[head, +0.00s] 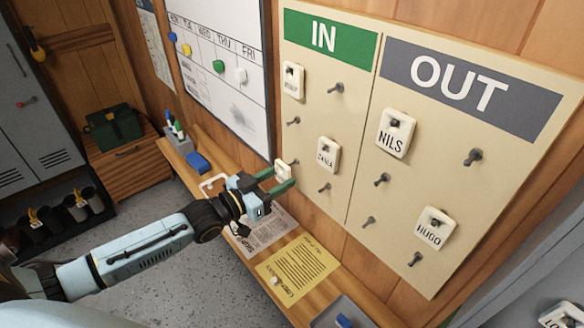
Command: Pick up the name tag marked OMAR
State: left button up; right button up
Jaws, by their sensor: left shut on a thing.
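My left gripper (282,178) is shut on a small white name tag (283,171) at the lower left edge of the cream peg board (350,131). The fingers cover part of this tag and its lettering cannot be read. It is close to a peg, but I cannot tell whether it still touches it. Under IN hang a tag (292,81) with unclear lettering and another (328,155) too small to read surely. Under OUT hang the NILS tag (395,133) and the HUGO tag (435,229). My right gripper is not in view.
Bare pegs (473,157) stick out of the board. A whiteboard (225,90) hangs left. Another tag (558,317) shows at lower right.

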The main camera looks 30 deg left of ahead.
aim_at(281, 178)
pick_arm(q)
jog(key=shift+p+v, duration=1)
jog(key=shift+v, duration=0.9)
jog(key=shift+s, duration=0.15)
